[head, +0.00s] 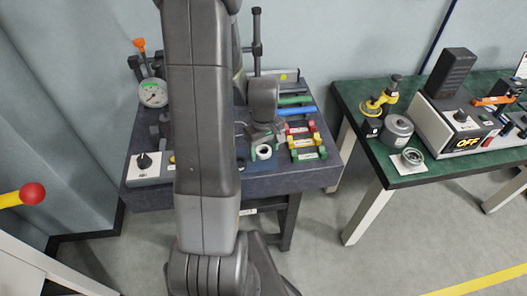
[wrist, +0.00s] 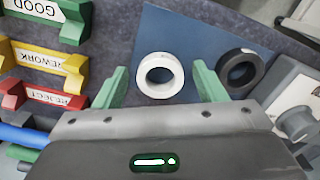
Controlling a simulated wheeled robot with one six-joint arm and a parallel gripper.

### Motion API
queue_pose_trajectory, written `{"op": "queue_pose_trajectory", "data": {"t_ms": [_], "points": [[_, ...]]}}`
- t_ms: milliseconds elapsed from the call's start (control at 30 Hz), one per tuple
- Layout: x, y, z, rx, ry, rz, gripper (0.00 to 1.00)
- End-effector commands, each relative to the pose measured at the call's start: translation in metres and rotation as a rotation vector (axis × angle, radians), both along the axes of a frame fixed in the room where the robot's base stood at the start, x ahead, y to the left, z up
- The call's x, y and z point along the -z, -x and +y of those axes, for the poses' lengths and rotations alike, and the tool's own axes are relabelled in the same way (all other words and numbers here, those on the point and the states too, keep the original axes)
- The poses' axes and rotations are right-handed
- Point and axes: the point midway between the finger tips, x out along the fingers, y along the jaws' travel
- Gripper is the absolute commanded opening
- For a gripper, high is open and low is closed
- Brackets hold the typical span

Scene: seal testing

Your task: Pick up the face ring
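A white ring (wrist: 145,83) lies flat on a blue mat (wrist: 190,35) in the wrist view, and a black ring (wrist: 227,71) lies to its right. No label shows which one is the face ring. My gripper (wrist: 159,72) is open, with its green fingers on either side of the white ring and nothing held. The black ring is outside the right finger. In the head view the white ring (head: 264,152) sits just in front of my gripper (head: 263,135). The black ring (head: 241,162) is partly hidden by my arm.
Left of the mat in the wrist view are holders labelled GOOD (wrist: 48,12), REWORK (wrist: 42,58) and REJECT (wrist: 50,96). A dial gauge (head: 153,93) and a switch box (head: 148,167) stand on the left of the dark table. A green-topped table (head: 350,92) stands to the right.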

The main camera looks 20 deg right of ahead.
Motion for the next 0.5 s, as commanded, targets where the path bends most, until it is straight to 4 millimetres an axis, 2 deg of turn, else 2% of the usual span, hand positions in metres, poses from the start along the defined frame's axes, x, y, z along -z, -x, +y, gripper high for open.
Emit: {"op": "queue_pose_trajectory", "data": {"t_ms": [33,200,233,500], "points": [[-0.0001,0.0000,0.0000,0.000,0.000,0.000,0.54],[-0.0002,-0.0001,-0.0001,0.000,0.000,0.000,0.20],[-0.0002,-0.0001,-0.0001,0.000,0.000,0.000,0.18],[-0.0023,-0.0003,-0.0002,0.000,0.001,-0.001,0.18]]}}
